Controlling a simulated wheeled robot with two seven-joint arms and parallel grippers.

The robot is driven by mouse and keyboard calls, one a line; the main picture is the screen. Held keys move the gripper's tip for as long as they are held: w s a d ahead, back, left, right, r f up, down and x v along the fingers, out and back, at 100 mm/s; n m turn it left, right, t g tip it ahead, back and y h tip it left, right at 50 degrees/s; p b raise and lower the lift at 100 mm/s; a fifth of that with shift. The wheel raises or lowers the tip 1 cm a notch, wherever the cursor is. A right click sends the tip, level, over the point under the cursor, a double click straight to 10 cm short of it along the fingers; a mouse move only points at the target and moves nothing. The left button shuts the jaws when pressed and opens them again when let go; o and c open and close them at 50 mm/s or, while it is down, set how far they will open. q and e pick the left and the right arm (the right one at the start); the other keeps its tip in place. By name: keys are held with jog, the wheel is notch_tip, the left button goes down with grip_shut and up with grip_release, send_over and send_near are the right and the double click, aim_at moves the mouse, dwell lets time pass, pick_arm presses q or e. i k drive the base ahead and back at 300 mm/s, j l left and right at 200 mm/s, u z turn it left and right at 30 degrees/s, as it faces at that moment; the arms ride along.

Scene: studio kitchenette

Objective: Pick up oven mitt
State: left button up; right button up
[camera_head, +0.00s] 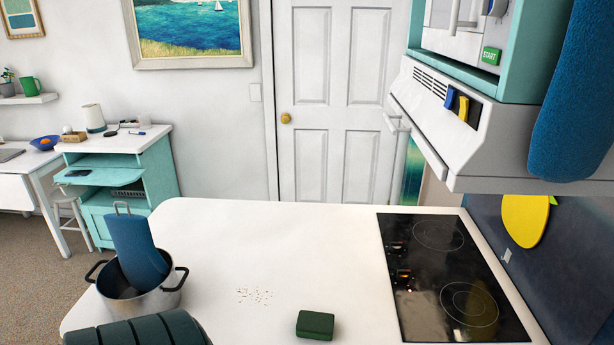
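No gripper of mine shows in this view. Two blue things could be the oven mitt, and I cannot tell for sure which is. One is a blue, fuzzy, cloth-like shape (572,100) with a rounded lower end, large and close at the upper right, in front of the range hood; its top is cut off by the frame. The other is a smooth blue piece (137,248) with a thin loop at its top, standing tilted in a steel pot (158,301) at the left of the white counter.
A black cooktop (455,285) is at the right, under the hood (450,125). A green block (315,325) and crumbs (255,296) are on the counter (300,240). A dark green ribbed thing (140,330) is at the bottom left. The counter's middle is mostly clear.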

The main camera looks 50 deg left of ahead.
aim_at(144, 267)
jog(key=k+u, duration=0.15)
jog(key=u, duration=2.5)
